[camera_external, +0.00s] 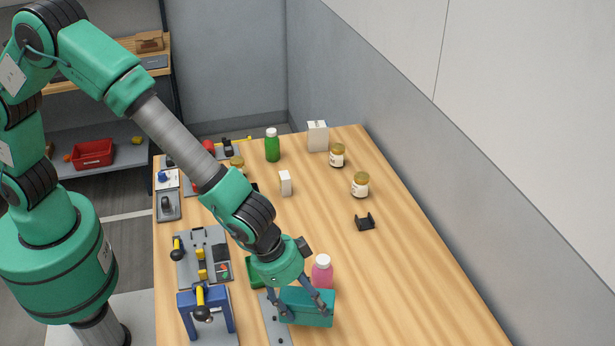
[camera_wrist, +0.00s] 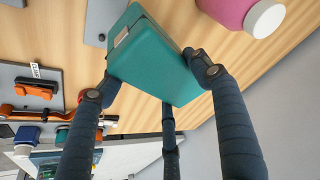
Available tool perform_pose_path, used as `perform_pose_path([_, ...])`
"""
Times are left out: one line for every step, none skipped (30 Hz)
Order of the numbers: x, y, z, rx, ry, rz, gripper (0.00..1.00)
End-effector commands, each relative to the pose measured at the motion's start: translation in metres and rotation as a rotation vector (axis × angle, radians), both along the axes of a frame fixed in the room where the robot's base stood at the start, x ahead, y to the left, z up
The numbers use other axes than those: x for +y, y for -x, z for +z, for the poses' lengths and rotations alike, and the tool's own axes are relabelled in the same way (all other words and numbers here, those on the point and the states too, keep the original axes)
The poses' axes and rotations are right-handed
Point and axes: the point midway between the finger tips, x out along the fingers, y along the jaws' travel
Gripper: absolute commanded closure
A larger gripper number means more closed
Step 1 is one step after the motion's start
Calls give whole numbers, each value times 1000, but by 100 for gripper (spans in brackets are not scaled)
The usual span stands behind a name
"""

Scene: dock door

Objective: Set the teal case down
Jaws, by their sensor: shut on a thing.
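The teal case (camera_external: 312,318) is at the near part of the wooden table, below my wrist. My gripper (camera_external: 303,303) is shut on the case, with fingers on its sides. In the wrist view the case (camera_wrist: 150,62) sits between the dark fingers of my gripper (camera_wrist: 155,80). It looks level in the outside view. I cannot tell whether its underside touches the table or hangs just above it.
A pink bottle (camera_external: 322,275) stands close behind the case. A grey plate (camera_external: 272,322) lies just left of it, and a blue stand (camera_external: 187,302) is farther left. A black bracket (camera_external: 365,222) and jars (camera_external: 360,186) are farther back. The table right of the case is clear.

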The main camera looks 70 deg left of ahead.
Motion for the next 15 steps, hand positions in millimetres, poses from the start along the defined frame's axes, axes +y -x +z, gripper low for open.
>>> perform_pose_path([-5,-7,-2,-1,0,0,80])
perform_pose_path([-7,-11,-1,-1,0,0,80])
perform_pose_path([-10,-16,-2,-1,1,1,80])
perform_pose_path([-13,-20,-3,-1,1,1,80])
perform_pose_path([-15,-24,-3,-2,1,1,80])
perform_pose_path([-18,-29,-4,-1,1,1,80])
perform_pose_path([-20,-33,-4,-1,0,0,80])
perform_pose_path([-23,-37,-4,-1,0,0,80])
perform_pose_path([-26,-42,-5,-1,0,0,80])
perform_pose_path([-28,-45,-5,-1,0,0,80])
perform_pose_path([-31,-49,-6,-2,1,0,80])
perform_pose_path([-33,-53,-6,-2,1,0,80])
perform_pose_path([-35,-56,-7,-1,0,0,80])
perform_pose_path([-37,-59,-7,-1,1,1,80])
perform_pose_path([-39,-63,-7,-1,1,1,80])
